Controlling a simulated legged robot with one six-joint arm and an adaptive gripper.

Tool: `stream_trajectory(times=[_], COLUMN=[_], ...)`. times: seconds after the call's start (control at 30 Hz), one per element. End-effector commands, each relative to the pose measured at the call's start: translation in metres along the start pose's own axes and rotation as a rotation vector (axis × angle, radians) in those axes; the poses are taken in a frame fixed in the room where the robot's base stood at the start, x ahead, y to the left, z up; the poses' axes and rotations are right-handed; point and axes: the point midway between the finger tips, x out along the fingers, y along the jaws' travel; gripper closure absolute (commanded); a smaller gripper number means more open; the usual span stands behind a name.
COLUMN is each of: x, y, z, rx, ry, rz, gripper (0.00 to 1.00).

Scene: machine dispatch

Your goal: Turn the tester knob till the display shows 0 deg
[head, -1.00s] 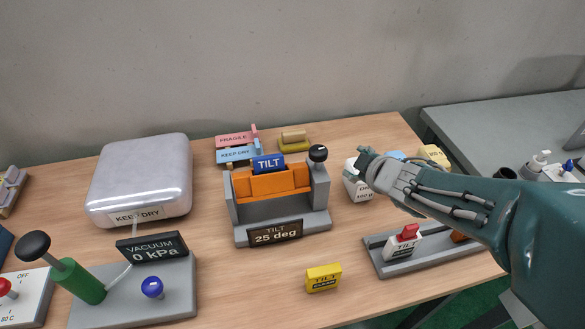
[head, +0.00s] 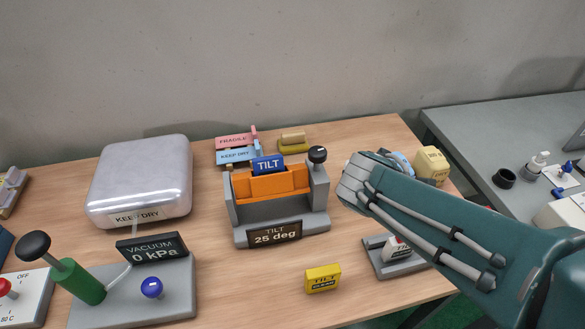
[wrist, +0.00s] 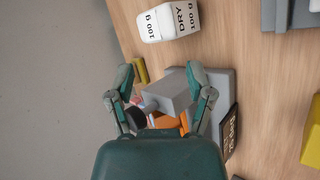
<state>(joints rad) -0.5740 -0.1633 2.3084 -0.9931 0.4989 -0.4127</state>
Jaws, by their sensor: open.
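The tilt tester (head: 285,226) is a grey stand on the table with an orange cradle (head: 272,183) holding a blue TILT block (head: 268,164). Its display (head: 274,233) reads 25 deg. The black knob (head: 317,155) stands at the top of its right post. My gripper (head: 353,186) is just right of the post and apart from it in the head view, its fingers largely hidden. In the wrist view, my gripper (wrist: 165,88) is open and empty, with the grey post (wrist: 172,92) and dark knob (wrist: 136,118) showing between and beyond its fingers.
A yellow block (head: 322,279) lies in front of the tester. A vacuum station (head: 153,250) and silver case (head: 140,180) stand to the left. A grey slider fixture (head: 392,262) is partly behind my arm.

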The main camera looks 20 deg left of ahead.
Motion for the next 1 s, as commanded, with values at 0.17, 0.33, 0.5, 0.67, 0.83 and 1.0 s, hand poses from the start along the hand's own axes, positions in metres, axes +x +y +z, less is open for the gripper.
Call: stream_trajectory(times=[0.17, 0.33, 0.5, 0.67, 0.83, 1.0], x=[-0.013, -0.024, -0.035, -0.048, -0.064, -0.079], y=[-0.003, -0.002, 0.001, 0.004, 0.008, 0.011], z=[-0.016, -0.033, -0.054, -0.077, -0.101, -0.119], rx=[-0.216, -0.432, -0.65, -0.848, -1.042, -1.186], ry=[-0.065, -0.122, -0.174, -0.228, -0.29, -0.347], rz=[-0.01, -0.005, 0.018, 0.052, 0.096, 0.135], gripper=[0.32, 0.32, 0.32, 0.32, 0.32, 0.32])
